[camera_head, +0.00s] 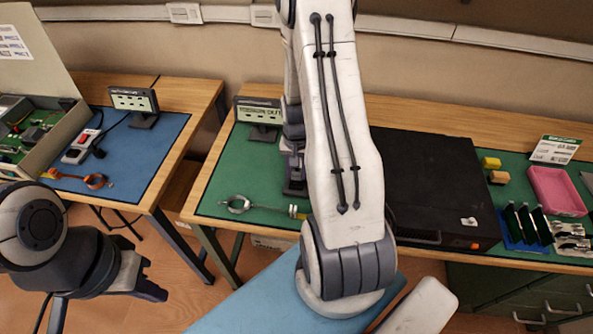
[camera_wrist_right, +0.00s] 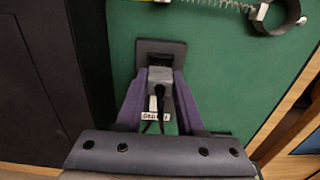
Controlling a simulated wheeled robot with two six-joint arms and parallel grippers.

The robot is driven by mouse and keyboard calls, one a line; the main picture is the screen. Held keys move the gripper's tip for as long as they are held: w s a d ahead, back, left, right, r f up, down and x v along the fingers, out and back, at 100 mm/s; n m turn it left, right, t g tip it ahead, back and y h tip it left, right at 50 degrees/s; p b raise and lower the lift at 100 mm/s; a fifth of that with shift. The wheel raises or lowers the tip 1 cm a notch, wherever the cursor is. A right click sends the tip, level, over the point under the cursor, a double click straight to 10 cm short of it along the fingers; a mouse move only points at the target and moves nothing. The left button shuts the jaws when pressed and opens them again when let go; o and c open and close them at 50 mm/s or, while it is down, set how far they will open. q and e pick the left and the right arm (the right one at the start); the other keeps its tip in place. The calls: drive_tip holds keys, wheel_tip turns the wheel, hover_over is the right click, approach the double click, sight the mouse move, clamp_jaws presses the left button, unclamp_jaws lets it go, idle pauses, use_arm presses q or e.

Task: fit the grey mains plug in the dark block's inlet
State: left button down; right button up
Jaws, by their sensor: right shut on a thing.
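The grey mains plug (camera_wrist_right: 160,76) is between the purple fingers of my right gripper (camera_wrist_right: 161,78) in the right wrist view, with a dark cord running back toward the wrist. The gripper is shut on it. The dark block (camera_wrist_right: 160,47) lies on the green mat just beyond the fingertips. The plug's front end meets or overlaps the block's near side; whether it is in the inlet I cannot tell. In the head view my right gripper (camera_head: 294,186) is partly hidden by my own arm. My left gripper (camera_head: 150,290) hangs low at left, away from the table; its opening is unclear.
A large black case (camera_head: 432,185) stands close beside my right gripper. A ring with a spring (camera_head: 240,205) lies on the green mat (camera_head: 222,180). A small sign (camera_head: 258,111) stands behind. A pink tray (camera_head: 556,191) is at far right. A blue-matted table (camera_head: 150,150) stands left.

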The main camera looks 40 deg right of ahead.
sight(297, 179)
drive_tip(key=shift+f, duration=0.25)
drive_tip(key=shift+f+b, duration=0.25)
drive_tip(key=shift+b, duration=0.05)
drive_tip(key=shift+f+b, duration=0.7)
drive_tip(key=shift+f, duration=0.2)
idle(1.6)
drive_tip(key=o, duration=1.1)
drive_tip(key=shift+c, duration=0.2)
drive_tip(key=shift+s, duration=0.1)
drive_tip(key=shift+f, duration=0.1)
drive_tip(key=shift+r+p, duration=0.55)
drive_tip(key=shift+r, duration=0.1)
drive_tip(key=shift+r, duration=0.1)
